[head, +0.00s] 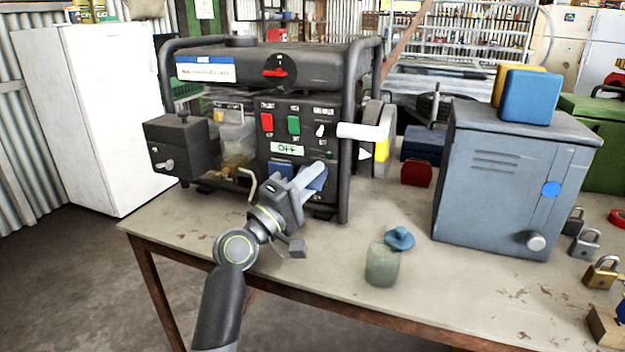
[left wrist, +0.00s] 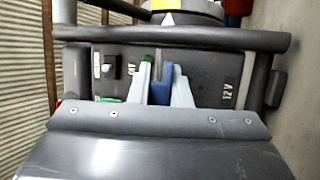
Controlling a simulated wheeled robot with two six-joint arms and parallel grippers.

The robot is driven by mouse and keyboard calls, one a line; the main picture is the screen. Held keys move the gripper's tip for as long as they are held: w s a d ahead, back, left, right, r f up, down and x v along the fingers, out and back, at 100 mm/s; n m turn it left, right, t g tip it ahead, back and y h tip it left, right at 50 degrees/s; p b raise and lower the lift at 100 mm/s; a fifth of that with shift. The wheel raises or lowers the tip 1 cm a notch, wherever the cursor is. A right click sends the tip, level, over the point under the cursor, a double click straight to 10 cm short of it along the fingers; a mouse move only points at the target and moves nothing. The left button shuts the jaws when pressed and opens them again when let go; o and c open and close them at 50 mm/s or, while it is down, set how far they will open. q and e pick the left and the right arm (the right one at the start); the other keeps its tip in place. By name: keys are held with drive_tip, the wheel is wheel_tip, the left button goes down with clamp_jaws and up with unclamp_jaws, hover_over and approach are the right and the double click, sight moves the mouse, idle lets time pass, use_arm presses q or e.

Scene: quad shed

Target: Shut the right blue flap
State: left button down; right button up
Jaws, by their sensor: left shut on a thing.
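The generator (head: 330,70) stands on the table, its control panel facing me. The right blue flap (head: 320,178) is low on the panel, partly hidden by my left gripper (head: 308,178). In the left wrist view the two pale fingers (left wrist: 161,88) stand either side of the blue flap (left wrist: 160,93) and are shut on it. How far the flap is open I cannot tell. My right gripper is not in view.
The panel has a red switch (head: 267,122), a green switch (head: 293,125) and an OFF display (head: 288,148). The table front is mostly clear.

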use_arm(q)
drive_tip(key=shift+r, duration=0.35)
drive_tip(key=c, duration=1.4)
unclamp_jaws()
drive_tip(key=shift+c, duration=0.2)
drive_tip(key=shift+f, duration=0.15)
drive_tip(key=v, duration=1.7)
drive_tip(key=shift+s+a+b, duration=0.15)
drive_tip(key=shift+s+b, duration=0.05)
drive_tip(key=shift+b, duration=0.15)
